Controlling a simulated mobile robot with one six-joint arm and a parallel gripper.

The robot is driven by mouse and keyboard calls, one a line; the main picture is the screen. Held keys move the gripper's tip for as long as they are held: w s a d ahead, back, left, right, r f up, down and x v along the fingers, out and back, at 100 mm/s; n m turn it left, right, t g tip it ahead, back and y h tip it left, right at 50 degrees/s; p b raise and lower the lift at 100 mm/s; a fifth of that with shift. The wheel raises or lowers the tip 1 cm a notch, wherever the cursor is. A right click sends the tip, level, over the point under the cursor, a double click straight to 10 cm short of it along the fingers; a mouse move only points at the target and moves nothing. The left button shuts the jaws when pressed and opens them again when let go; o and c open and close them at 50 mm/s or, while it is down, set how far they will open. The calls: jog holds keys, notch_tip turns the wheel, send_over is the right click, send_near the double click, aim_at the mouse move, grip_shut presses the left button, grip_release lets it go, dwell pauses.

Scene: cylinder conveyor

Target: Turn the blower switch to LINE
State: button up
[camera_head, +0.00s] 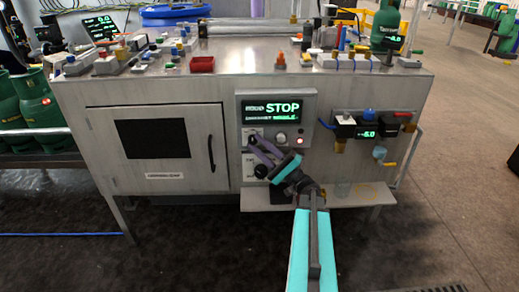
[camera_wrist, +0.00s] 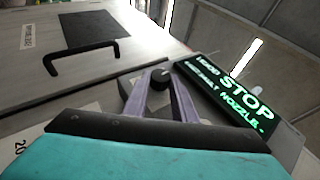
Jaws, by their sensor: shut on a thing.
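The blower switch is a small black knob (camera_wrist: 160,78) on the grey control panel, seen between my fingertips in the wrist view. My gripper (camera_wrist: 158,86) has two purple-grey fingers, shut on this knob, one on each side. In the head view my gripper (camera_head: 254,140) reaches the left part of the control panel (camera_head: 309,103) and covers the knob and part of the labels there. The panel's display (camera_head: 275,111) reads STOP in green letters; it also shows in the wrist view (camera_wrist: 240,102). The knob's exact pointing is hard to tell.
A cabinet door (camera_head: 100,169) with a black handle (camera_head: 211,153) is left of the panel. A valve block (camera_head: 367,128) with small coloured knobs is at the right. A low shelf (camera_head: 345,195) lies below. The metal bench top (camera_head: 235,58) carries several small fittings.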

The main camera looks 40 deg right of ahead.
jog(key=shift+a+f+m+t+b, duration=0.1)
jog(key=shift+f+m+t+b, duration=0.1)
jog(key=shift+m+t+b, duration=0.45)
jog(key=shift+t+h, duration=0.3)
jog(key=shift+t, duration=0.05)
jog(key=o, duration=1)
jog(key=shift+o, duration=0.2)
jog(key=shift+p, duration=0.3)
jog(key=p+v, duration=0.1)
jog(key=v, duration=1.2)
jog(key=shift+s+f, duration=0.15)
jog(key=shift+s, duration=0.1)
